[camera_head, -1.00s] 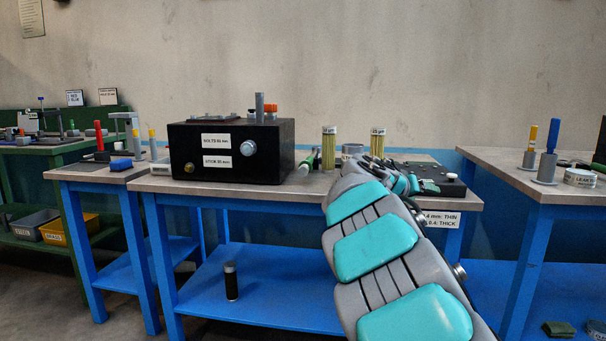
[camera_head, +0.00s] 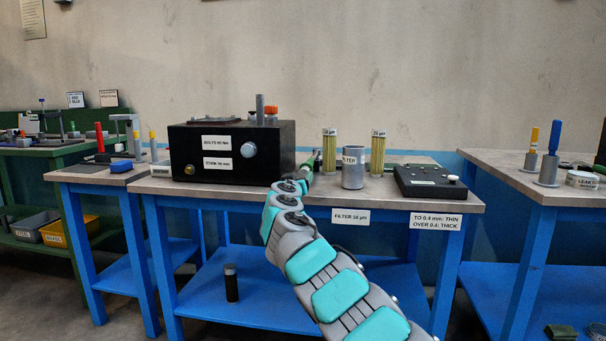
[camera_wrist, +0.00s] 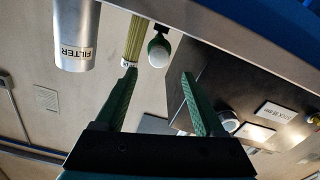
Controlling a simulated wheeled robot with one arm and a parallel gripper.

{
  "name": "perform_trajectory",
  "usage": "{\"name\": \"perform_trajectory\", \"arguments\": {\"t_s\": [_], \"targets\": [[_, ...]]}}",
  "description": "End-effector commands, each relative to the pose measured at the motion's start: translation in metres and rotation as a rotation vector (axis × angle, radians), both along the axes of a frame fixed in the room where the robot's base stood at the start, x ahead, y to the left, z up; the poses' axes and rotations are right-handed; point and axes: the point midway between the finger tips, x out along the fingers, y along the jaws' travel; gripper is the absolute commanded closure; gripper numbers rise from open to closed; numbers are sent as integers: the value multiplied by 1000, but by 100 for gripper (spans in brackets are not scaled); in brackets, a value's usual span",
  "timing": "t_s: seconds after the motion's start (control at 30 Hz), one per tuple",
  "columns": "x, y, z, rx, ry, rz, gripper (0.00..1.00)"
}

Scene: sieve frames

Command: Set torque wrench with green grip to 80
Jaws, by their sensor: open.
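The torque wrench with the green grip (camera_wrist: 160,40) shows end-on in the wrist view, with a pale round end (camera_wrist: 158,55) towards me. It lies on the middle bench (camera_head: 260,191), right of the black box. My gripper (camera_wrist: 158,75) is open, its two green fingers spread apart. The wrench's end appears between and beyond the fingertips, and I see no contact. In the head view my gripper (camera_head: 305,172) is at the bench's front edge and hides much of the wrench. The wrench's scale and setting cannot be read.
The black box (camera_head: 270,165) with a knob and labels stands close to the left. A grey FILTER cup (camera_head: 353,175), yellow-striped cylinders (camera_head: 329,152) and a black device (camera_head: 425,181) stand to the right. The bench edge is close to my gripper.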

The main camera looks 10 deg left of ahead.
Motion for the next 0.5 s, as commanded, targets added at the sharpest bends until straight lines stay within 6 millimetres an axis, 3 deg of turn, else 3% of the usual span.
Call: {"name": "perform_trajectory", "arguments": {"t_s": [0.5], "targets": [[41,-2,-2,-1,6,-3,29]]}}
